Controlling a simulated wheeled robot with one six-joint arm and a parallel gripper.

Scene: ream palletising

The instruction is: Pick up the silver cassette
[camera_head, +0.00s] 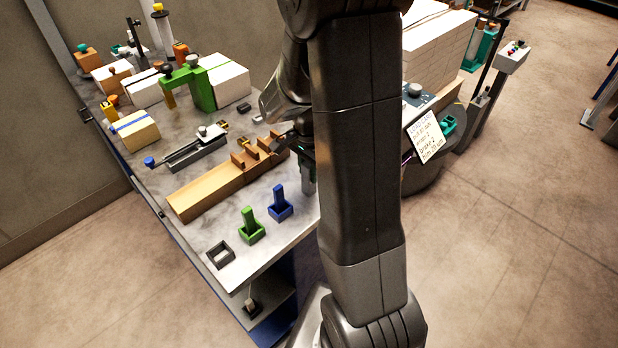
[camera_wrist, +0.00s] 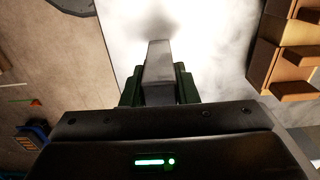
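The silver cassette (camera_wrist: 158,68) is a plain grey block between the two dark green fingers of my gripper (camera_wrist: 159,85) in the wrist view. The fingers lie against both its sides, and its far end sticks out past them over the pale tabletop. In the head view my gripper (camera_head: 303,152) is at the table's right edge, partly hidden by my arm. The silver cassette (camera_head: 308,184) shows there as a grey piece hanging below it. I see no holder around it.
A blue cassette (camera_head: 280,203) and a green cassette (camera_head: 249,222) stand in holders near the table's front edge. A long wooden fixture (camera_head: 207,190) lies behind.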

